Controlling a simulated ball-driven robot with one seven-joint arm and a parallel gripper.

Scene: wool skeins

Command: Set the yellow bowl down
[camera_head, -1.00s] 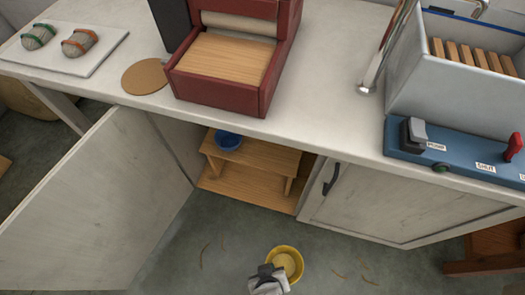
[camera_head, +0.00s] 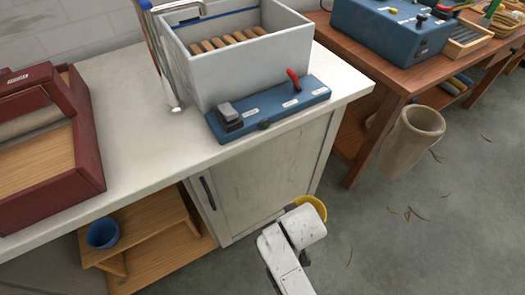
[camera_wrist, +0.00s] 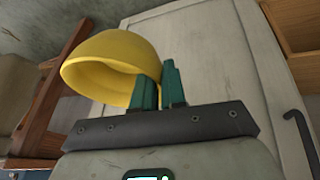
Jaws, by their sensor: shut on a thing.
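The yellow bowl (camera_wrist: 112,68) is held by its rim between the green fingers of my gripper (camera_wrist: 158,88) in the wrist view. It looks tilted there, and part of its rim is behind the fingers. In the head view the yellow bowl (camera_head: 313,206) shows only in part behind my pale wrist, in front of the cabinet's right end. It is clear of the worktop. My fingers are hidden in that view.
A white worktop (camera_head: 130,150) holds a grey basin (camera_head: 240,75), a blue control panel (camera_head: 270,105) and a red press. Below, a small wooden shelf (camera_head: 150,235) bears a blue bowl (camera_head: 103,233). A brown workbench (camera_head: 345,145) and a bin (camera_head: 413,140) stand right. Floor is open at lower right.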

